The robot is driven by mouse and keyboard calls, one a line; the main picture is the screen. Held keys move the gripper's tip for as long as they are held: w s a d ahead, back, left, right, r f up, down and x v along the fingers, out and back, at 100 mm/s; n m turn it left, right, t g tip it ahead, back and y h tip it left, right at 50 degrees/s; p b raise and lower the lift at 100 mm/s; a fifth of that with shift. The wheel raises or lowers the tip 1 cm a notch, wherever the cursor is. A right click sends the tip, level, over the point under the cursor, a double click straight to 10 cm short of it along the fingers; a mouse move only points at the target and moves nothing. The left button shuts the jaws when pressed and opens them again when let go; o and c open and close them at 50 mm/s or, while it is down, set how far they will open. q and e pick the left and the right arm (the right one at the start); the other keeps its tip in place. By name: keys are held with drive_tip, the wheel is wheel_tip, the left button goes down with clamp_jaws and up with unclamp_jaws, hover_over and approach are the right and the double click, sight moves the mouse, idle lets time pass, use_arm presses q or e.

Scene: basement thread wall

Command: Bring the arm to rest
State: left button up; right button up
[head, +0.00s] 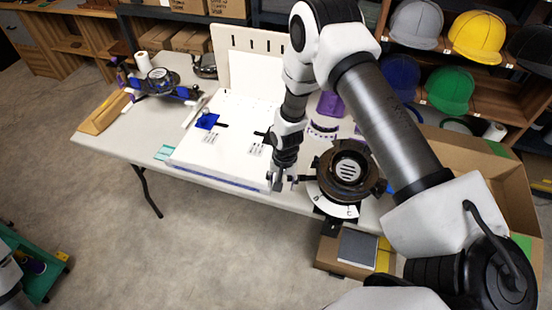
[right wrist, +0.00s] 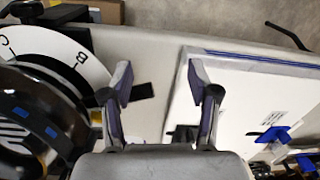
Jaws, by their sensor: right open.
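My right arm reaches in from the lower right of the head view and hangs over the front of the table. My right gripper (head: 283,183) points down near the table's front edge, between the white board (head: 222,150) and the round dark device (head: 347,172). In the right wrist view, its two fingers (right wrist: 158,76) are spread apart with nothing between them. The grey tabletop and a small black piece (right wrist: 143,91) show below them. I cannot tell the exact height above the table. My left gripper is not in view.
The dark device, with a white lettered plate (right wrist: 55,42), is close to one finger side; the white board (right wrist: 250,95) is on the other. Blue parts (head: 207,121) lie on the board. Cap shelves (head: 420,60) stand behind; a cardboard box (head: 480,165) is right.

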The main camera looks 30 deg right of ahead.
drive_tip(key=s+a+f+n+b, duration=0.1)
drive_tip(key=s+n, duration=0.1)
drive_tip(key=s, duration=0.6)
drive_tip(key=s+a+f+n+b, duration=0.1)
drive_tip(key=s+a+f+n, duration=0.1)
drive_tip(key=s, duration=0.6)
drive_tip(key=s+a+f+n+b, duration=0.1)
drive_tip(key=s+a+n, duration=0.1)
drive_tip(key=s, duration=0.7)
drive_tip(key=shift+a+f+n, duration=0.15)
drive_tip(key=shift+f+n, duration=0.1)
drive_tip(key=shift+n, duration=0.65)
drive_tip(key=shift+w, duration=0.15)
